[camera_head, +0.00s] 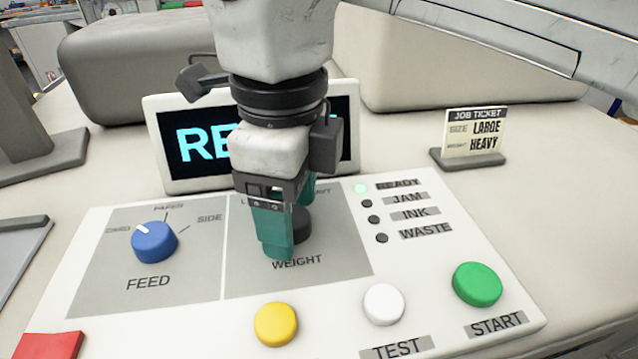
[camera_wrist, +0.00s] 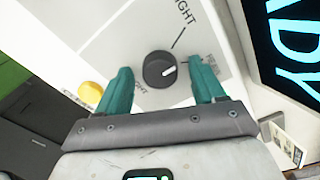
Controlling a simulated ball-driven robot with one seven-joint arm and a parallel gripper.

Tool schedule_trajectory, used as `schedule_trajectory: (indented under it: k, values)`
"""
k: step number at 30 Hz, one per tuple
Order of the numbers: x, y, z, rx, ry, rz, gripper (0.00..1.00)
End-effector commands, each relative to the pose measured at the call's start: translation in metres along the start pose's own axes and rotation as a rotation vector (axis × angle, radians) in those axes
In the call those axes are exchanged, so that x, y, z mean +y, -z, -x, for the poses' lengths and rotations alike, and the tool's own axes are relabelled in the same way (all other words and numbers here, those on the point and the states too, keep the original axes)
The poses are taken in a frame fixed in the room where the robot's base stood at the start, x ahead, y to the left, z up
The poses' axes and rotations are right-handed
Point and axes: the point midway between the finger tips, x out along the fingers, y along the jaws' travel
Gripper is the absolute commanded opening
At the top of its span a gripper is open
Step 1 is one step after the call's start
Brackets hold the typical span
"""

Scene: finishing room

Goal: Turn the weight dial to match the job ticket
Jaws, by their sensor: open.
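The dark grey weight dial (camera_wrist: 156,66) sits between the two teal fingers of my open gripper (camera_wrist: 160,66), with a gap on each side. A "LIGHT" label is partly visible. In the head view, my gripper (camera_head: 288,222) points down over the panel and the dial (camera_head: 302,223) shows only in part behind the near finger. The job ticket (camera_head: 474,133) stands at the back right and reads size LARGE, weight HEAVY.
The control panel (camera_head: 95,265) carries a blue feed dial (camera_head: 154,242), a yellow button (camera_head: 276,324), a white TEST button (camera_head: 384,304) and a green START button (camera_head: 477,284). The screen (camera_head: 180,142) stands behind my gripper. The READY light (camera_head: 361,189) glows green.

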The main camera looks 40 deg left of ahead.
Motion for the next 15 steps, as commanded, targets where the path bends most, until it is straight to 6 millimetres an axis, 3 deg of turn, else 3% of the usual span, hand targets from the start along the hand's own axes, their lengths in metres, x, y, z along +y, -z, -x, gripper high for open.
schedule_trajectory:
  k: [4,15]
  values:
    - [-0.0001,0.0,0.0001,0.0,0.0,0.0,0.69]
    - [0.0,0.0,0.0004,0.0,0.0,0.0,0.33]
